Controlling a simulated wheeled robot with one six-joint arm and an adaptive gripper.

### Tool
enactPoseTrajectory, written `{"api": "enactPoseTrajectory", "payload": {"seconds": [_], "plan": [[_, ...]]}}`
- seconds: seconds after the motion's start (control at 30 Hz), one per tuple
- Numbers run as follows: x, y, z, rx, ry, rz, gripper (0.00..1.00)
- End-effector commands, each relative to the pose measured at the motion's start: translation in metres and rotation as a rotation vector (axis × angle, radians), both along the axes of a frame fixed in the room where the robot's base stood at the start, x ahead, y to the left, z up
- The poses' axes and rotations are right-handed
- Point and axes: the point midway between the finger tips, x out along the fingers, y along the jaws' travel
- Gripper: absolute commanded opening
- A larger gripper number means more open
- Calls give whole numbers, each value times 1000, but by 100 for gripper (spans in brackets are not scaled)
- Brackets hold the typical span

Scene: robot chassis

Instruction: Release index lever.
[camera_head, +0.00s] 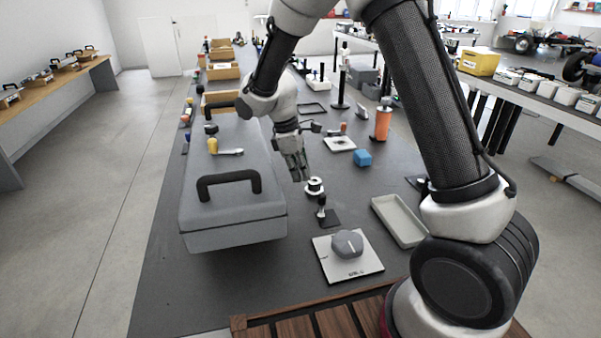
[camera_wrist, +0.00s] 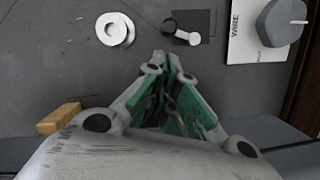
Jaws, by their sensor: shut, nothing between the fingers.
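A small lever with a black knob (camera_head: 321,202) stands on a dark square plate near the middle of the bench. In the wrist view the lever (camera_wrist: 182,34) shows its black knob at the left and a light round end at the right. I cannot tell for sure that it is the index lever; another lever (camera_head: 228,151) with a yellow knob is at the grey case. My gripper (camera_head: 299,178) is shut and empty, pointing down, behind and left of the black-knobbed lever in the head view. The fingertips (camera_wrist: 166,62) are apart from that lever in the wrist view.
A white ring-shaped part (camera_head: 314,186) sits close to my gripper. A grey case (camera_head: 232,220) with black handles fills the left side. A white panel with a grey knob (camera_head: 348,245) stands in front, a shallow tray (camera_head: 400,221) at right.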

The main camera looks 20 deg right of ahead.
Motion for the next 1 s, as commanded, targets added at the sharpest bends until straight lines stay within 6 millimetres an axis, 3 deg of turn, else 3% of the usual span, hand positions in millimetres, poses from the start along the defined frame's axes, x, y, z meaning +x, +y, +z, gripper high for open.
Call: {"api": "enactPoseTrajectory", "payload": {"seconds": [0.2,0.4,1.0], "plan": [[-4,-10,-40,-2,3,0,0],[-5,-15,-62,-1,1,0,0],[-5,-17,-67,0,0,-15,0]]}}
